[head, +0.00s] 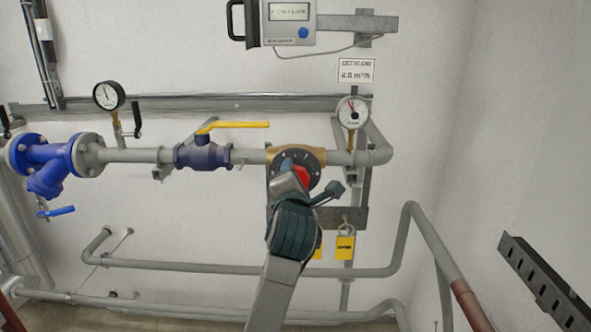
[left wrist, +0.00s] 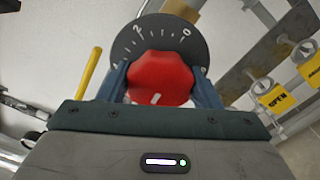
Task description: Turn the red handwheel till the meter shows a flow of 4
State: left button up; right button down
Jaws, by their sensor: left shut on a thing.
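The red handwheel (head: 302,174) sits in front of a round dark dial on the brass valve (head: 318,155) in the pipe. In the left wrist view the handwheel (left wrist: 160,78) fills the space between the two fingers of my left gripper (left wrist: 163,85), which is shut on it. A white mark shows on the handwheel's lower face. The dark dial (left wrist: 128,45) behind it shows the figures 2 and 0. The meter (head: 289,12) hangs at the top; its display is too small to read. A sign (head: 356,70) appears to read 4.0. My right gripper is not in view.
A yellow-handled valve (head: 205,155) and a blue strainer (head: 48,160) are left of the handwheel. A gauge (head: 352,111) stands at its upper right. Yellow tags (head: 345,248) hang below right. Grey pipes (head: 200,267) run below along the wall.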

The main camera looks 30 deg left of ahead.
pick_arm(q)
jog(key=shift+m+p, duration=0.5)
jog(key=shift+m, duration=0.1)
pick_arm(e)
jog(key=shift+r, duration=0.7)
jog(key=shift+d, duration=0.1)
pick_arm(q)
jog(key=o, duration=1)
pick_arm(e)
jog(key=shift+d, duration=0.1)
pick_arm(q)
jog(key=shift+d+f, duration=0.1)
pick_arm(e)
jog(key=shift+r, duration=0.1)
